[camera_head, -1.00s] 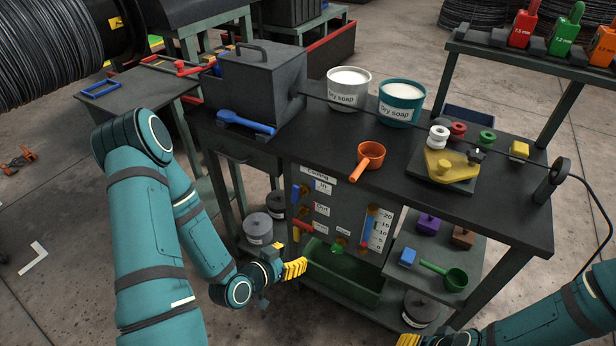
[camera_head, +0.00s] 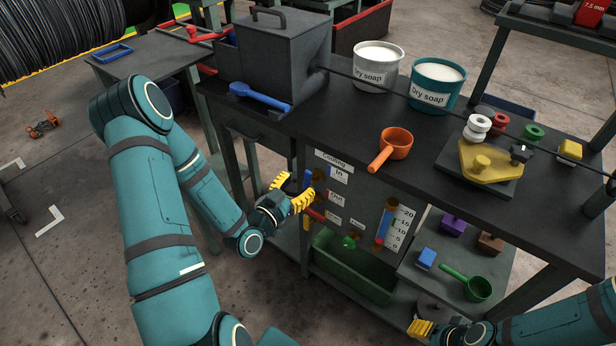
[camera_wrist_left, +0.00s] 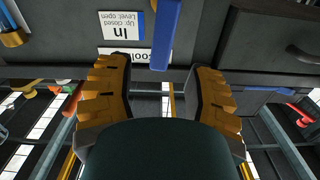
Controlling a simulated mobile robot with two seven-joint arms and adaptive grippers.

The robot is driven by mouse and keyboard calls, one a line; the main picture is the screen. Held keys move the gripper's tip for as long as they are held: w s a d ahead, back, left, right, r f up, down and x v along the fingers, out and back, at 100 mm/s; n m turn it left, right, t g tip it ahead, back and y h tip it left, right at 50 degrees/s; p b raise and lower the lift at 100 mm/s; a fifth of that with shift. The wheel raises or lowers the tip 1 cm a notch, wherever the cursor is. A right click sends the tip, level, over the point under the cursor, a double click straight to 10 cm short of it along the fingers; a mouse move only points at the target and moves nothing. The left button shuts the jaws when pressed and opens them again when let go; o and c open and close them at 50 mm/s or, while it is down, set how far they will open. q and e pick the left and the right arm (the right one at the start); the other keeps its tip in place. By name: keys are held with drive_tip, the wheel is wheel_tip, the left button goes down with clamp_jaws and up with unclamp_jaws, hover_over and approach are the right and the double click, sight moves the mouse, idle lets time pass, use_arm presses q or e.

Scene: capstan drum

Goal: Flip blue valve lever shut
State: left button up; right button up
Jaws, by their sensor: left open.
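The blue valve lever (camera_head: 308,180) is on the dark panel below the bench top, beside the "In" label (camera_head: 338,175). In the left wrist view the lever (camera_wrist_left: 166,35) comes down from the top edge, its end between the fingers' tips. The label there, upside down, reads up closed, level open. My left gripper (camera_head: 291,190) is open just left of the lever, its yellow fingers toward the panel. In the left wrist view its fingers (camera_wrist_left: 163,68) stand apart on both sides of the lever, with no clear contact. My right gripper (camera_head: 420,328) is low at the right, its opening unclear.
A red lever (camera_head: 313,214) sits just below the blue one, close to my left gripper. A green tray (camera_head: 355,265) is under the panel. The bench top (camera_head: 335,120) overhangs, with a blue scoop (camera_head: 258,97) and orange scoop (camera_head: 396,143) on it.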

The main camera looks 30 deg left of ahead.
sight(307, 177)
use_arm(q)
drive_tip(key=shift+w+d, duration=0.2)
drive_tip(key=shift+w, duration=2.15)
